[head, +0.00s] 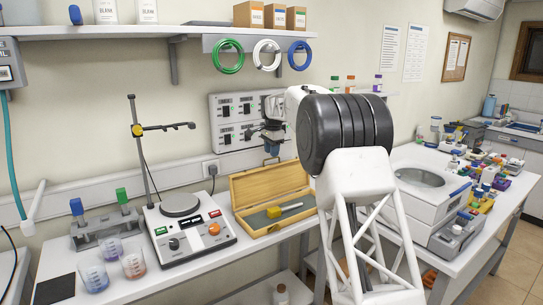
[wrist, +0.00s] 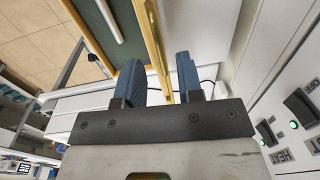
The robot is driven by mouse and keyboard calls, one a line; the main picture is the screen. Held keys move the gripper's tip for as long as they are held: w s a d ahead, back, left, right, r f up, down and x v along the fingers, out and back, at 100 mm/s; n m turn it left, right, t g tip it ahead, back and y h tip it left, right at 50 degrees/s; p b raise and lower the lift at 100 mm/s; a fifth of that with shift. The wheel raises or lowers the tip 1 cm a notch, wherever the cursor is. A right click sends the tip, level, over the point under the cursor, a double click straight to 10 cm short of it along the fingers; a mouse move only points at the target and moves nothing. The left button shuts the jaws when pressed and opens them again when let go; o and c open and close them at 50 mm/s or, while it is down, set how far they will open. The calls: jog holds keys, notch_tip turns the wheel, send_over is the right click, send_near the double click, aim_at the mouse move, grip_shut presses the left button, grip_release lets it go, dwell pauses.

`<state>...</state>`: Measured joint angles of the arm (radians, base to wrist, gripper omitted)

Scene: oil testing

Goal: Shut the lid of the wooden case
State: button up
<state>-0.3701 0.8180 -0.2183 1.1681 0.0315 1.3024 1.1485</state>
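The wooden case (head: 240,225) stands open on the white bench in the head view. Its lid (head: 270,183) is raised and leans back toward the wall. A tool with a yellow block (head: 274,212) and a pale handle lies on the case's dark lining. My gripper (head: 272,150) points down just above the lid's top edge. In the wrist view, my gripper (wrist: 162,75) has its two blue fingers apart, with the lid (wrist: 153,45) seen nearly edge-on in line with the gap between them. I cannot tell whether either finger touches the lid.
A wall panel with switches (head: 228,122) is close behind my gripper. A hotplate stirrer (head: 185,235) with a stand is left of the case. A white round-topped machine (head: 415,195) is to the right. A shelf (head: 210,40) with hanging rings is above.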

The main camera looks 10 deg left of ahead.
jog(key=shift+f, duration=1)
grip_shut()
